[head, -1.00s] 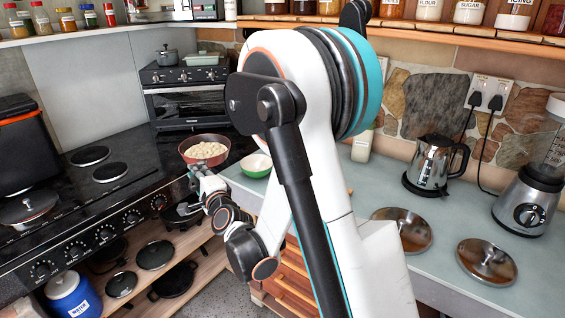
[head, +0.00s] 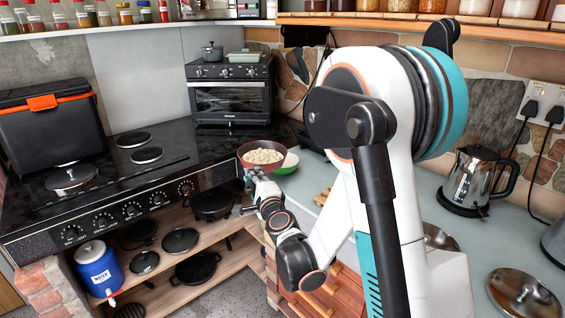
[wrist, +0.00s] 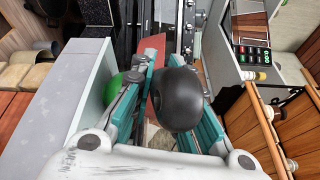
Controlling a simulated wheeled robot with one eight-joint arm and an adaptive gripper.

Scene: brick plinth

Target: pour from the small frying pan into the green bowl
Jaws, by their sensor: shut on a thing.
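The small frying pan (head: 245,161) is reddish-brown and holds a heap of pale lumps (head: 263,155). It is held up and looks roughly level in the head view. My gripper (head: 256,179) is shut on its dark handle, whose rounded end (wrist: 177,98) fills the space between the teal fingers in the wrist view. The reddish pan side (wrist: 146,57) shows beyond them. The green bowl (head: 289,167), white inside, stands on the counter just right of the pan, partly hidden behind it. A bit of its green side (wrist: 113,83) shows left of the fingers in the wrist view.
A toaster oven (head: 230,95) stands behind. A kettle (head: 474,182) and metal lids (head: 524,294) are on the right counter (head: 430,205). A shelf below holds dark pans and a blue water jug (head: 99,268).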

